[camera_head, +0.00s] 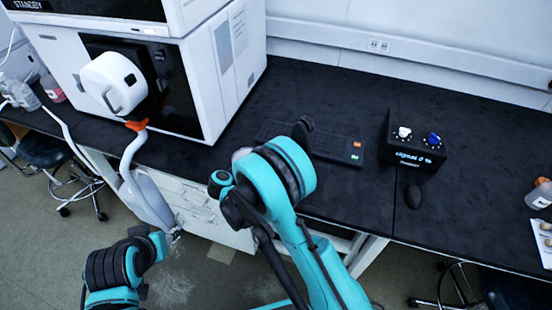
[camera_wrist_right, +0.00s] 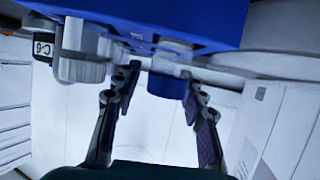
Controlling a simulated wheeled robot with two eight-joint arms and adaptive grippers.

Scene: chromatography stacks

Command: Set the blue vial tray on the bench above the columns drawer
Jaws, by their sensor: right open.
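In the right wrist view my right gripper (camera_wrist_right: 155,75) is open. A blue cylinder (camera_wrist_right: 167,84) shows between its fingertips, below a large blue body (camera_wrist_right: 210,20). A clear grey cylinder (camera_wrist_right: 82,52) hangs beside it at the left. I cannot tell whether the blue body is the vial tray, or whether the fingers touch anything. The head view shows no blue tray. There my right arm (camera_head: 278,178) hides its own gripper and part of the bench front. My left arm (camera_head: 112,270) is at lower left, with no fingers I can make out. White drawer fronts (camera_head: 195,205) show below the bench.
The black bench (camera_head: 350,95) has clear stretches at its back and right. On it are a keyboard (camera_head: 335,150), a black control box (camera_head: 413,142) and a mouse (camera_head: 414,196). A large white instrument (camera_head: 222,70) fills the left. Stools (camera_head: 50,150) stand by the bench.

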